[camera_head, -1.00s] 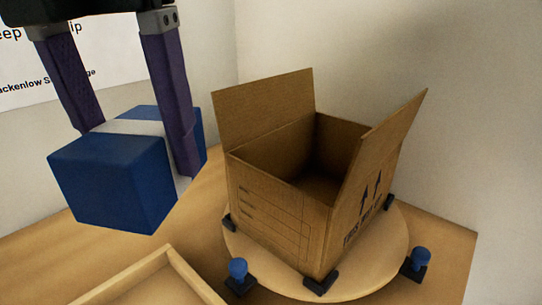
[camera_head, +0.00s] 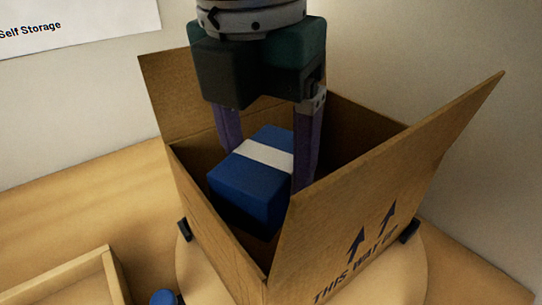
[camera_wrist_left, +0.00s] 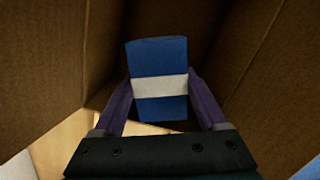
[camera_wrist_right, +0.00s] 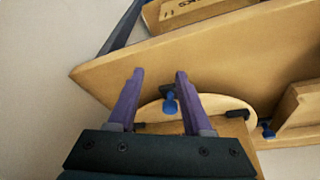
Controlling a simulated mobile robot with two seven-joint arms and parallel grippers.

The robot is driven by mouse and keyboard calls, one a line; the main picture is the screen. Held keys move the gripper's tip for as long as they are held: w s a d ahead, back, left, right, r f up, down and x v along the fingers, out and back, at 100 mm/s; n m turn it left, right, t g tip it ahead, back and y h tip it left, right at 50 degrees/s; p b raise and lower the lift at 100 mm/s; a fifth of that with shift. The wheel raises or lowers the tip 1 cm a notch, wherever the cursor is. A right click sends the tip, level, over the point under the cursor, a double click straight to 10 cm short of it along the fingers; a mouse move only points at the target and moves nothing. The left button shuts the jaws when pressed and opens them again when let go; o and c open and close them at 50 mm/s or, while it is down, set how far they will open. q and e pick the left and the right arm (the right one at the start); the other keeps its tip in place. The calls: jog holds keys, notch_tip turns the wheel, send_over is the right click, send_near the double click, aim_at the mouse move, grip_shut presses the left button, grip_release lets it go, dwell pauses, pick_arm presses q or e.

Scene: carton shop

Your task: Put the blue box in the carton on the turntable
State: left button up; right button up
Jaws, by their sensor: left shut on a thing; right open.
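The blue box (camera_head: 240,189) with a white band is held between the purple fingers of my left gripper (camera_head: 268,165), inside the open carton (camera_head: 346,235). In the left wrist view the blue box (camera_wrist_left: 158,60) sits between the fingertips with carton walls on both sides. Whether its underside touches the carton floor is hidden. The carton stands on the round turntable (camera_head: 400,275) with flaps raised at left and right. My right gripper (camera_wrist_right: 160,85) is open and empty, facing the table and turntable edge (camera_wrist_right: 235,103) in the right wrist view.
A shallow wooden tray (camera_head: 75,280) lies at the lower left of the table. Dark clamps (camera_head: 184,230) stand at the carton's base, and a blue knob (camera_head: 163,297) shows at the bottom edge. A wall rises behind.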

aim_at(261, 162)
pick_arm(q)
notch_tip(261, 162, down, 5)
jog(key=shift+f+b, duration=0.1)
jog(key=shift+b, duration=0.3)
pick_arm(e)
jog(key=shift+f, duration=0.6)
pick_arm(q)
jog(key=shift+w+f+b, duration=0.1)
jog(key=shift+f+b, duration=0.35)
jog(key=shift+f, duration=1.5)
pick_arm(e)
jog(key=shift+d+f, duration=0.1)
jog(key=shift+f, duration=0.35)
jog(key=shift+w, duration=0.1)
pick_arm(q)
jog(key=shift+f, duration=0.2)
pick_arm(e)
jog(key=shift+f, duration=0.1)
pick_arm(q)
jog(key=o, duration=1.4)
jog(key=shift+c, duration=0.2)
jog(key=shift+r, duration=0.15)
